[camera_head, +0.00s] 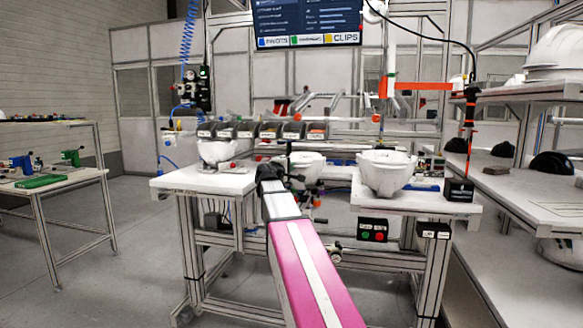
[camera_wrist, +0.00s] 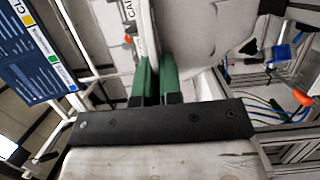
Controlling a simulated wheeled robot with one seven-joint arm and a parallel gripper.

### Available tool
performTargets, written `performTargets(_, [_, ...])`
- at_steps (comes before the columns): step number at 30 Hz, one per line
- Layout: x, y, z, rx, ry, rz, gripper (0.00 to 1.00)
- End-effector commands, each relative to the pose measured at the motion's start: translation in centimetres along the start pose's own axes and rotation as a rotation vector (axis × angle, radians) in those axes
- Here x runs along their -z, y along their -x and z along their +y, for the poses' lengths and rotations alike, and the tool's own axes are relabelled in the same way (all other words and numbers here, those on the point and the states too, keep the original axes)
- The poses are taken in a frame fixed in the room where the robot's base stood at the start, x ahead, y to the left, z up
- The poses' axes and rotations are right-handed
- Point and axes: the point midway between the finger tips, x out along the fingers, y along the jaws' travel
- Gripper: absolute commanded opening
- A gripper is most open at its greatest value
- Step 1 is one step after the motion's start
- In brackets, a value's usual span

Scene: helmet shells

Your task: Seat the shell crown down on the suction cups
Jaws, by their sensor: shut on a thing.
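A white helmet shell (camera_head: 304,160) is in the gap between the two white tabletops in the head view, open side up and crown down. My gripper shows in the wrist view with two green fingers (camera_wrist: 157,70), close together and shut on the edge of this shell (camera_wrist: 205,32), which fills the upper middle of that view. In the head view the gripper itself is hidden behind the end of my arm. The suction cups are not clearly visible beneath the shell, so I cannot tell whether the crown touches them.
Another white shell (camera_head: 387,174) rests on the right tabletop (camera_head: 408,201), and another (camera_head: 217,151) is at the left tabletop (camera_head: 205,181). A row of parts bins (camera_head: 268,131) runs behind. Shelves (camera_head: 545,185) stand at the right. A side table (camera_head: 55,178) is at the left.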

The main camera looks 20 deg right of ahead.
Motion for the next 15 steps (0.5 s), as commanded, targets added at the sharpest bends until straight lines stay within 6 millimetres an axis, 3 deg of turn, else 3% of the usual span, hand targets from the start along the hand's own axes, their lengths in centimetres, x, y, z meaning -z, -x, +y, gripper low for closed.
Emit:
performTargets(7, [0.0, 0.3, 0.1, -0.002, 0.001, 0.002, 0.00])
performTargets(15, [0.6, -1.5, -0.6, -0.001, 0.001, 0.002, 0.00])
